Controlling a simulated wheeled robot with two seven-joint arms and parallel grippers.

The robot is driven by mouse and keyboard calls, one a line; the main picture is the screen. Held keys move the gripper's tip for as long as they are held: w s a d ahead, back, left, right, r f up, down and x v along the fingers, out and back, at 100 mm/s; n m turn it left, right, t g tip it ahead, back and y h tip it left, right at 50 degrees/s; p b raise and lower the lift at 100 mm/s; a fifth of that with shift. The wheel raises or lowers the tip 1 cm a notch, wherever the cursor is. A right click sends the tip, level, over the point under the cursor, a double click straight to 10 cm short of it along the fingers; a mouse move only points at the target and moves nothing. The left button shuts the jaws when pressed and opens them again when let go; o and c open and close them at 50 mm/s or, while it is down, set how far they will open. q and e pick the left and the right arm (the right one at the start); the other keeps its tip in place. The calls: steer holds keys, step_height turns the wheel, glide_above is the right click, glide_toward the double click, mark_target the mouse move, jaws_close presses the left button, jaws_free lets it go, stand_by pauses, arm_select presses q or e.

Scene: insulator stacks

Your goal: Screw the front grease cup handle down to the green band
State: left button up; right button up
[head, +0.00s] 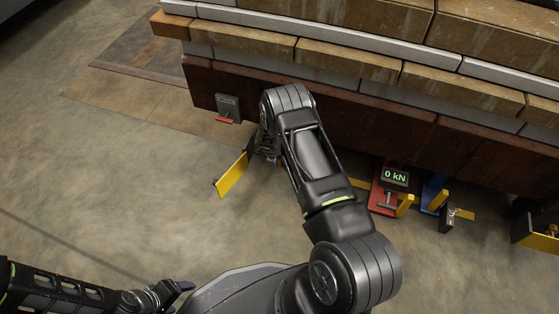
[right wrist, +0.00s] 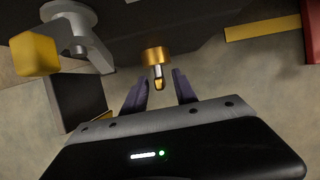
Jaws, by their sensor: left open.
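In the right wrist view a brass-coloured cylindrical fitting (right wrist: 157,58) with a narrow pale tip sits just ahead of my right gripper (right wrist: 159,88). I take it for the grease cup, but I cannot tell which part is its handle. No green band shows on it. The right gripper's two purple fingers stand apart on either side of the tip, with gaps visible on both sides. In the head view my right arm covers its own gripper and the fitting. My left gripper (head: 180,287) is open and empty, low at the left, far from the stack.
A stack of slabs and beams (head: 330,60) fills the back. At its foot are a yellow lever (head: 231,175), a small grey box (head: 228,106), a red jack (head: 381,199) with a "0 kN" display (head: 395,177) and a blue jack (head: 434,193). The floor at left is clear.

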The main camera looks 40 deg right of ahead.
steer(key=shift+d+f, duration=0.1)
steer(key=shift+f, duration=0.25)
steer(key=shift+c, duration=0.5)
jaws_close()
